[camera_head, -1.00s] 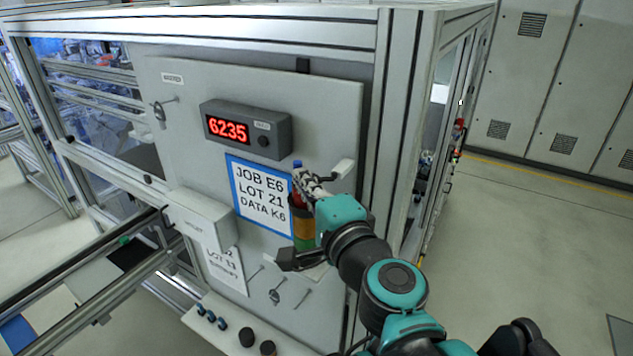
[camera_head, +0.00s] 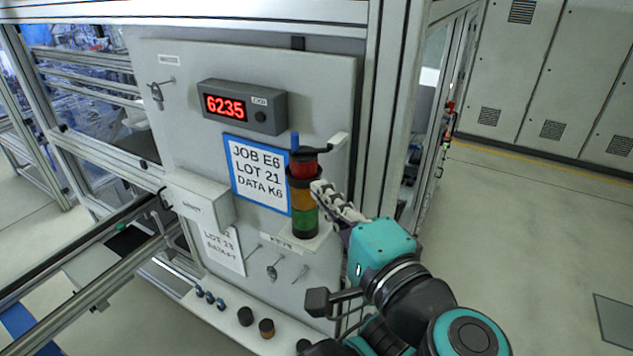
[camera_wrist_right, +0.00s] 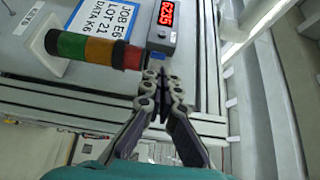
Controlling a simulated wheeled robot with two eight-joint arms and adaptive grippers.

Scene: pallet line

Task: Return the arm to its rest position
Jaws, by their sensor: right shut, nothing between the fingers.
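My right arm comes in from the lower right of the head view. Its right gripper (camera_head: 322,192) is shut and empty, just right of the stack light (camera_head: 304,205) with red, amber and green sections. I cannot tell whether it touches the stack light. In the right wrist view the two fingers of the gripper (camera_wrist_right: 158,82) meet at the tips, near the red end of the stack light (camera_wrist_right: 100,50). My left gripper is not in view.
The machine panel (camera_head: 320,85) carries a red display reading 6235 (camera_head: 243,107), a blue-framed job sign (camera_head: 258,175) and hanging keys (camera_head: 272,270). Dark knobs (camera_head: 245,316) sit on a ledge below. A metal post (camera_head: 390,110) stands behind the arm. Open floor (camera_head: 530,230) lies to the right.

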